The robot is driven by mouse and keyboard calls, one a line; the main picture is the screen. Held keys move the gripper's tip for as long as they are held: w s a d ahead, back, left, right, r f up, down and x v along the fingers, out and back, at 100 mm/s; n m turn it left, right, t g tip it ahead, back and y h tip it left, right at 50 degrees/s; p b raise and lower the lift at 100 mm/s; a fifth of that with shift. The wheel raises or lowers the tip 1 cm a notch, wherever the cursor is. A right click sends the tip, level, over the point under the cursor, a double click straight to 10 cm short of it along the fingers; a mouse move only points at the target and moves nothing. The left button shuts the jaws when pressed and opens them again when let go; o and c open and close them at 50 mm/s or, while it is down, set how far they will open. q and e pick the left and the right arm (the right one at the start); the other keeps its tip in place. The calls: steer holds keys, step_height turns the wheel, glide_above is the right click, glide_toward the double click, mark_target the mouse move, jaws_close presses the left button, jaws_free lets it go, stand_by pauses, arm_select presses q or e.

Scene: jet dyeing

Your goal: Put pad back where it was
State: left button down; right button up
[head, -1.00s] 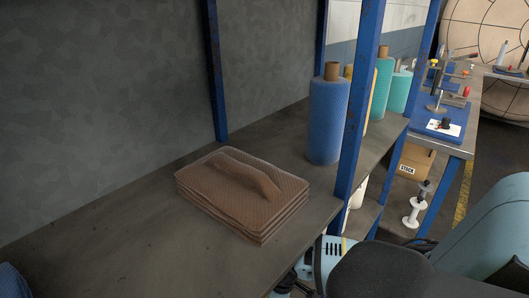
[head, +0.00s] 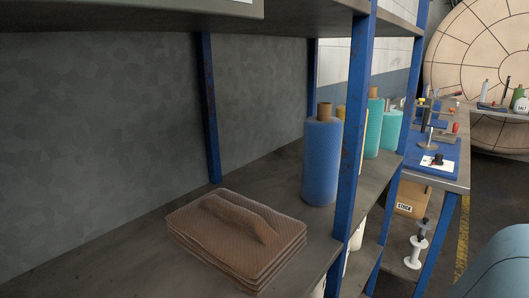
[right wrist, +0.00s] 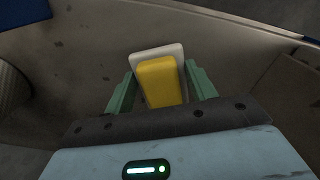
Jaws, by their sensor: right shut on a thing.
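My right gripper (right wrist: 160,82) is shut on a yellow and white pad (right wrist: 159,80), which shows between its green fingers in the right wrist view. The yellow block part faces the camera, with a white plate behind it. In the head view neither my right gripper nor this pad is visible. My left gripper is not in view.
A blue roll (head: 321,163) and teal rolls stand farther along the shelf. A blue upright post (head: 353,150) stands at the shelf's front edge, right of the brown stack. An upper shelf (head: 130,17) hangs above. The shelf left of the stack is bare.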

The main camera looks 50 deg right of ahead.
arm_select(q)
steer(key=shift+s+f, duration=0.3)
arm_select(e)
steer(key=shift+f, duration=0.65)
steer(key=o, duration=1)
steer(key=shift+c, duration=0.2)
steer(key=shift+r, duration=0.5)
step_height(320, 180, up, 10)
steer(key=shift+a+r+p, duration=0.1)
steer(key=shift+r+p, duration=0.15)
steer(key=shift+p, duration=0.9)
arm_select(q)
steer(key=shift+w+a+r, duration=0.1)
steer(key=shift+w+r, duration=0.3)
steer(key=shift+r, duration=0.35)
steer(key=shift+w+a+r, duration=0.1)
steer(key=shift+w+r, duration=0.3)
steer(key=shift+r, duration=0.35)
arm_select(e)
steer(key=shift+r, duration=0.75)
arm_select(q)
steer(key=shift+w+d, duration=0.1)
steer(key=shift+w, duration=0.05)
arm_select(e)
steer(key=shift+w+f, duration=0.1)
steer(key=shift+w, duration=0.05)
